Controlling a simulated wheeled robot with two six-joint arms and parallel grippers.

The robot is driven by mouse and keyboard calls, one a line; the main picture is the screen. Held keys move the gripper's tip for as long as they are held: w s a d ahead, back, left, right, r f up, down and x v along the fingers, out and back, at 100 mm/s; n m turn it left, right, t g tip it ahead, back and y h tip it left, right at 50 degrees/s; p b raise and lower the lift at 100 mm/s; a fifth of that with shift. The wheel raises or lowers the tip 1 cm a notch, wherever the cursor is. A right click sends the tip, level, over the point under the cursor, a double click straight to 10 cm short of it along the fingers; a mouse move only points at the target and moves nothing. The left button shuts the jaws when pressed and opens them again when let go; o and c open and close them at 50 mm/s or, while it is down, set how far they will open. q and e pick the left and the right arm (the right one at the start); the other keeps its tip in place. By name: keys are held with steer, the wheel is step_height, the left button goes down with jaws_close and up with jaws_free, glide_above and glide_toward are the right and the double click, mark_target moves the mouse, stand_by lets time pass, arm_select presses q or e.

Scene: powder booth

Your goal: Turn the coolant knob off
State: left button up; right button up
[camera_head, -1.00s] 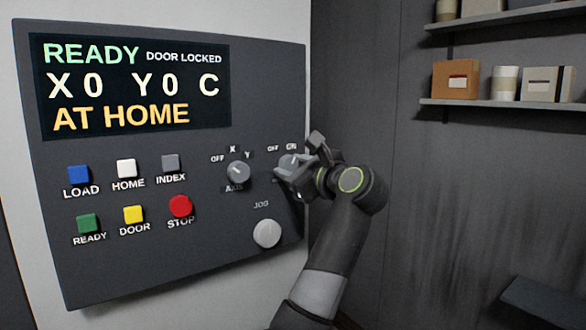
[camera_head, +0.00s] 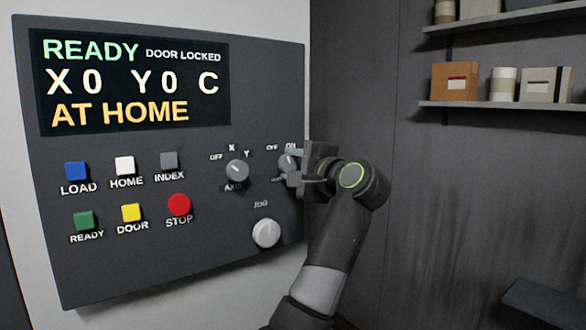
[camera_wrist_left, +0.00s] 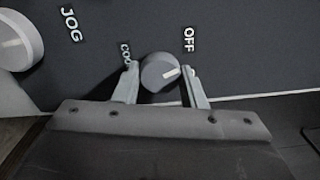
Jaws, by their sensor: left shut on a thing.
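The coolant knob (camera_head: 286,163) is a small grey round knob near the right edge of the dark control panel, below the OFF and ON labels. My left gripper (camera_head: 289,167) is shut on it, with one finger above and one below in the head view. In the left wrist view the knob (camera_wrist_left: 158,73) sits between the two fingertips (camera_wrist_left: 160,74). Its white mark points toward the right finger, below the OFF label (camera_wrist_left: 189,40). The ON label is not visible there, and the coolant label is partly hidden by the left finger. My right gripper is not in view.
The axis knob (camera_head: 237,171) is just left of the coolant knob, and the jog knob (camera_head: 266,233) is below. Colored buttons, including the red STOP button (camera_head: 179,205), are further left. A shelf (camera_head: 500,104) with boxes hangs on the right wall.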

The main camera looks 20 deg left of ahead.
arm_select(q)
steer(key=shift+n, duration=1.2)
steer(key=o, duration=1)
steer(key=shift+s+d+b, duration=0.25)
steer(key=shift+d+b, duration=0.15)
steer(key=b+v, duration=0.4)
steer(key=v, duration=1.2)
steer(key=shift+s+d+b, duration=0.2)
steer(key=shift+b, duration=0.1)
